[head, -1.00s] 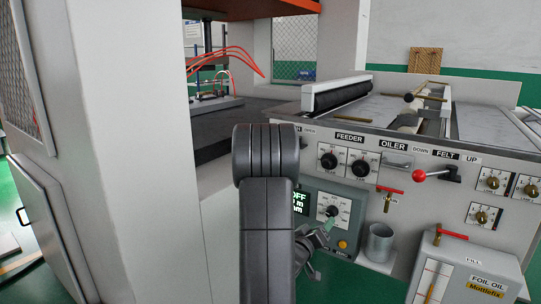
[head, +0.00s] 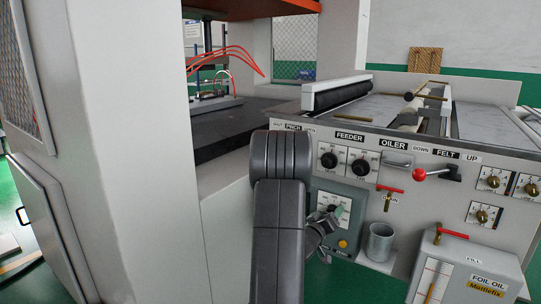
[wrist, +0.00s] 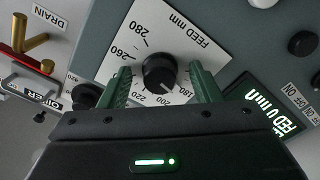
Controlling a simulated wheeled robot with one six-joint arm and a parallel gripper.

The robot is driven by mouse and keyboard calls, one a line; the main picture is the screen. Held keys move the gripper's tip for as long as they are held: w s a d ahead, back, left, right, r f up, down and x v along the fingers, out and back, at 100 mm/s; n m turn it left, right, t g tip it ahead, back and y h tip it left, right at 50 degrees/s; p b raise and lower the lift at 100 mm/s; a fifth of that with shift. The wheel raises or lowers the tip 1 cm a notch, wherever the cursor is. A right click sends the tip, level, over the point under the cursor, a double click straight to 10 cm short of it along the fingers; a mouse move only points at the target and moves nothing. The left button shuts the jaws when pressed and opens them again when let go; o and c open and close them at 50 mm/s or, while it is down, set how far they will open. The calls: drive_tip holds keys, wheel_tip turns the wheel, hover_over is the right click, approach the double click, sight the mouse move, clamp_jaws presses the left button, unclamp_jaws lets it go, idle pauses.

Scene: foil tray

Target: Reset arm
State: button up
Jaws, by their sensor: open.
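My arm rises in front of the machine in the head view and hides part of its panel. My gripper (wrist: 160,90) is open in the wrist view, with its two green fingers on either side of the black "FEED mm" knob (wrist: 159,71). I cannot tell whether the fingers touch the knob. The knob sits on a white dial plate (wrist: 190,30) with printed numbers. In the head view my gripper (head: 335,212) is at the grey control box (head: 352,197), partly behind my arm.
A lit display (wrist: 262,112) is beside the dial. The machine panel carries feeder knobs (head: 329,160), a red-balled lever (head: 419,174) and a red valve handle (head: 390,189). A metal cup (head: 380,242) and a foil oil tank (head: 465,268) stand at right. A large grey cabinet (head: 110,130) is at left.

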drive_tip(key=s+a+m+b, duration=0.4)
drive_tip(key=s+a+m, duration=0.3)
drive_tip(key=s, duration=0.4)
drive_tip(key=shift+s+a+m+b, duration=0.2)
drive_tip(key=shift+a+m+b, duration=0.2)
drive_tip(key=shift+m, duration=0.1)
drive_tip(key=shift+r, duration=0.1)
